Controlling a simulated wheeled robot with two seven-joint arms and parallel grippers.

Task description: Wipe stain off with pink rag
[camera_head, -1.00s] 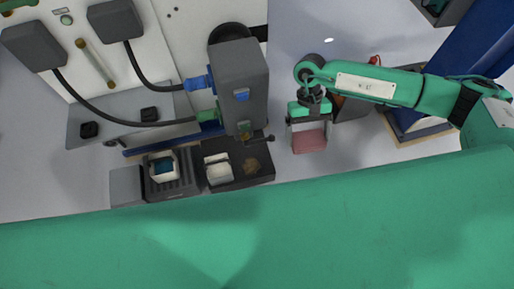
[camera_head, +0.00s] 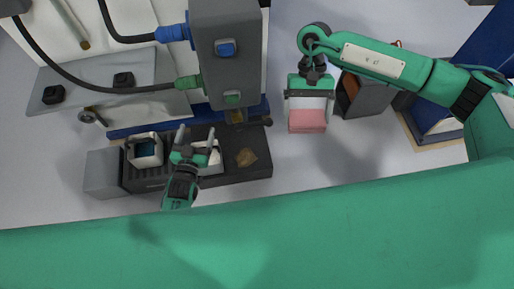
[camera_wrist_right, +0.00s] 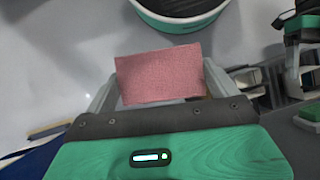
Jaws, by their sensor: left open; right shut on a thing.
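The pink rag (camera_head: 307,122) hangs in my right gripper (camera_head: 309,108), which is shut on it to the right of the black plate. In the right wrist view the pink rag (camera_wrist_right: 158,75) spans between the two fingers. A brown patch (camera_head: 246,158), seemingly the stain, lies on the right part of the black plate (camera_head: 228,180). The rag is apart from it, to its right. My left gripper (camera_head: 196,134) is open, over the white container (camera_head: 212,162) left of the patch, partly hiding it. I cannot tell whether they touch.
A white-rimmed container (camera_head: 145,150) stands at the plate's left. A grey machine (camera_head: 226,50) with blue and green connectors rises just behind the plate. A dark bin (camera_head: 365,96) stands right of my right gripper. Bare floor shows between plate and bin.

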